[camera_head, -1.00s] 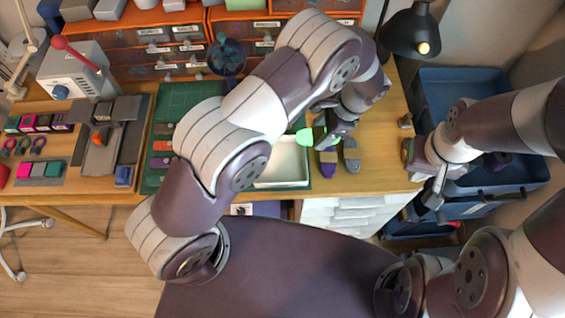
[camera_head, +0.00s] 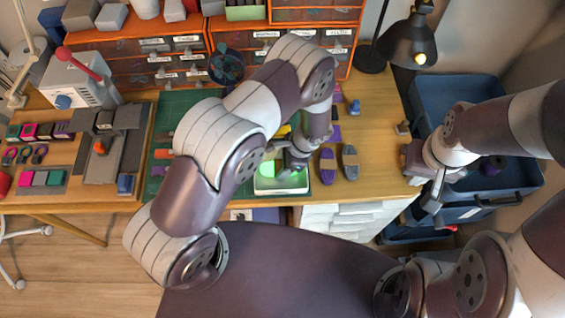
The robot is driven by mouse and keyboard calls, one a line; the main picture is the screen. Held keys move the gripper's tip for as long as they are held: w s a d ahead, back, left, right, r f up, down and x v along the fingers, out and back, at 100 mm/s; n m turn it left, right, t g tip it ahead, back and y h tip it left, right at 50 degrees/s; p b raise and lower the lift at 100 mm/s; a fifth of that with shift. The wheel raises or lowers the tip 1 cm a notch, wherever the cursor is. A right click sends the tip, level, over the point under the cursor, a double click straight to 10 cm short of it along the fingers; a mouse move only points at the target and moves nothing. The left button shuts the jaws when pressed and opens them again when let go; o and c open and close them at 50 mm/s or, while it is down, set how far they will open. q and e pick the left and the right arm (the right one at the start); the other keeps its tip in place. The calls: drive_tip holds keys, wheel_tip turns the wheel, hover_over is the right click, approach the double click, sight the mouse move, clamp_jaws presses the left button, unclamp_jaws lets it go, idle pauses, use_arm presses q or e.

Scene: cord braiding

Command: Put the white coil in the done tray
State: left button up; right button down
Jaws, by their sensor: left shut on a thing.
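My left gripper (camera_head: 290,168) is above the white tray (camera_head: 284,190) at the front middle of the bench, pointing down. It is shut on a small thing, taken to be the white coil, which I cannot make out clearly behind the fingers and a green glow. The tray, likely the done tray, is partly hidden by my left arm; I can read no label on it. My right gripper (camera_head: 432,198) hangs beyond the bench's right end, by the blue bins; I cannot tell whether it is open.
A purple-topped piece (camera_head: 327,165) and a grey one (camera_head: 350,162) lie just right of the tray. A green mat (camera_head: 176,106) lies left of it. Orange drawers (camera_head: 150,55) and a black lamp (camera_head: 410,40) stand behind. Blue bins (camera_head: 460,95) stand at the right.

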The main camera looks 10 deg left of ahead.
use_arm(q)
drive_tip(key=o, duration=1.1)
drive_tip(key=shift+f, duration=0.1)
drive_tip(key=v, duration=1.2)
wheel_tip(320, 180, up, 9)
drive_tip(key=n+h, duration=0.3)
drive_tip(key=n, duration=0.4)
hover_over(273, 169)
drive_tip(key=s+a+r+n+t, duration=0.1)
drive_tip(key=s+a+n, duration=0.1)
drive_tip(key=s+a+r+n+h, duration=0.1)
drive_tip(key=s+r+n, duration=0.1)
drive_tip(key=s+n, duration=0.1)
drive_tip(key=s+a+r+n+t, duration=0.1)
drive_tip(key=s+a+n, duration=0.1)
drive_tip(key=shift+s+a+r+n+t+b, duration=0.2)
drive_tip(key=shift+a+r+n+t+b, duration=0.1)
drive_tip(key=shift+a+r+b, duration=0.1)
